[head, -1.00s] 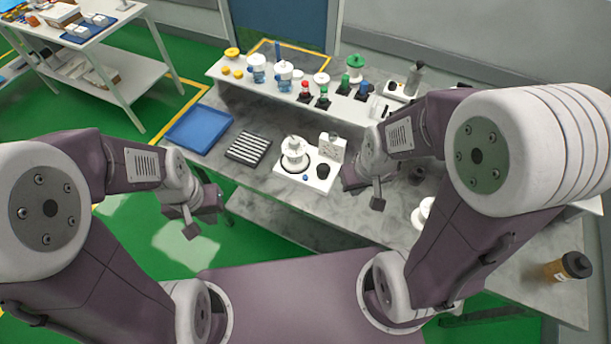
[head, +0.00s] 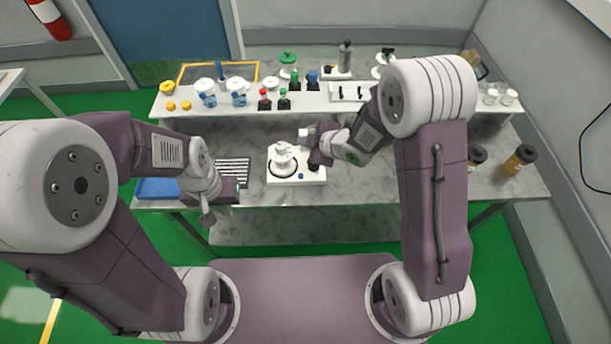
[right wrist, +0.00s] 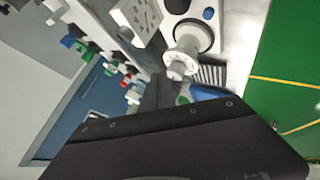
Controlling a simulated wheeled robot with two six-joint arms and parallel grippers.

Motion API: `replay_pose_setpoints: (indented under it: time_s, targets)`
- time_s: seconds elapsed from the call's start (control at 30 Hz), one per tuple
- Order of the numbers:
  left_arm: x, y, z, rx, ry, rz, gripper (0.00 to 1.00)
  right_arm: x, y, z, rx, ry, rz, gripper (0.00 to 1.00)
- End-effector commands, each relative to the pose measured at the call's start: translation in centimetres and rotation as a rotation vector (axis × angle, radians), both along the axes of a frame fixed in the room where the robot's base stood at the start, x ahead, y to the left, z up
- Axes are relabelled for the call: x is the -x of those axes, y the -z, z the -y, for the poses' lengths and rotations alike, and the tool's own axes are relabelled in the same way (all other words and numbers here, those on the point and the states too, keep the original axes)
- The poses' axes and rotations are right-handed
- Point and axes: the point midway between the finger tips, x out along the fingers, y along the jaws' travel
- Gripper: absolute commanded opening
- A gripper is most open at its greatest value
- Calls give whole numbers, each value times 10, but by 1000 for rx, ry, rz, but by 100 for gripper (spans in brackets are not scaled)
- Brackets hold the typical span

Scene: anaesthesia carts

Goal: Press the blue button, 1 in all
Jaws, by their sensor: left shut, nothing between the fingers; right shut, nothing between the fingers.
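A white device (head: 283,178) with a round white knob stands on the grey bench. A small round blue button (head: 300,176) sits on its front part; it also shows as a blue disc in the right wrist view (right wrist: 208,13). My right gripper (head: 319,158) is shut and empty, over the right side of the device, beside and behind the button. Its fingertips are hard to make out. My left gripper (head: 207,217) is shut and empty, left of the device at the bench's front edge.
A raised shelf behind holds a red-topped item (head: 263,101), green-topped ones (head: 284,101) and a blue-topped one (head: 312,79). A ribbed dark rack (head: 233,168) and blue tray (head: 157,188) lie left. Amber bottles (head: 519,158) stand right.

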Motion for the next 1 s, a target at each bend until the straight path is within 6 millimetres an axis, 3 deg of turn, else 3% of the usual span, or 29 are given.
replay_pose_setpoints:
  time_s: [0.23, 0.67, 1.0]
  targets:
    - [0, -6, 0, 0, 0, 0, 0, 17, 28, -11, 14, -28, -71, 0]
    - [0, -4, 0, 0, 0, 0, 0, 19, 31, -13, 16, -34, -77, 0]
    - [0, 24, 0, 0, 0, 0, 0, 20, 64, -13, 16, -34, -76, 0]
